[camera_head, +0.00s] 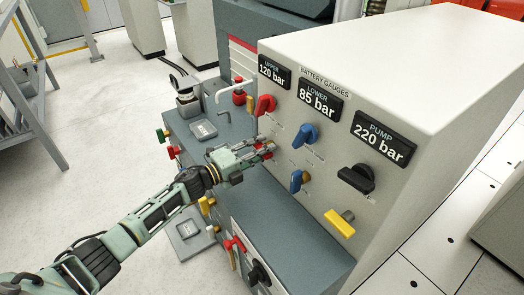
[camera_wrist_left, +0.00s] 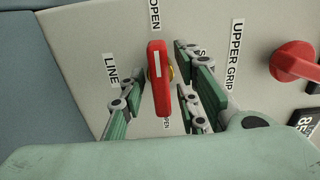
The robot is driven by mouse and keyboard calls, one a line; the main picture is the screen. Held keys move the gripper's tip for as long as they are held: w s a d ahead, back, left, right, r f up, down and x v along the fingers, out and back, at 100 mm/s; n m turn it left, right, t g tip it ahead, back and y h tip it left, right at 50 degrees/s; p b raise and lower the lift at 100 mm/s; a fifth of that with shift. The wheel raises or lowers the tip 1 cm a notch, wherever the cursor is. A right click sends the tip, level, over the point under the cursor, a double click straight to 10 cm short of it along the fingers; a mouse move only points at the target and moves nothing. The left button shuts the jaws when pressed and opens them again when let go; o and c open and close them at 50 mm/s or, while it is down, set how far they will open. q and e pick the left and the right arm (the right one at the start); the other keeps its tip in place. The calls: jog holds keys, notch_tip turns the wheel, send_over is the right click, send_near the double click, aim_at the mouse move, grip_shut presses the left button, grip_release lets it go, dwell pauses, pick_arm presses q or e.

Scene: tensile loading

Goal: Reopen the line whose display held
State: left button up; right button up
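The gauge panel shows three displays: UPPER 120 bar (camera_head: 273,71), LOWER 85 bar (camera_head: 319,100) and PUMP 220 bar (camera_head: 384,138). My left gripper (camera_head: 266,150) is at the red lower-row line handle under the UPPER display. In the left wrist view that red handle (camera_wrist_left: 158,62) stands between the fingers of the gripper (camera_wrist_left: 160,85), with gaps on both sides. Its long side runs towards an OPEN label (camera_wrist_left: 154,16); a label on the right is mostly hidden by a finger. A blue line handle (camera_head: 296,181) and a yellow handle (camera_head: 346,217) sit lower right. My right gripper is out of view.
Above the line handles are a red knob (camera_head: 265,105), a blue knob (camera_head: 304,135) and a black knob (camera_head: 357,178). The red knob also shows in the left wrist view (camera_wrist_left: 293,62). A grey bench (camera_head: 290,225) with more coloured valves lies below the panel.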

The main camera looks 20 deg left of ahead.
pick_arm(q)
jog(key=shift+s+a, duration=0.1)
jog(key=v, duration=1.1)
jog(key=shift+s+a, duration=0.25)
jog(key=shift+s, duration=0.05)
jog(key=shift+d, duration=0.1)
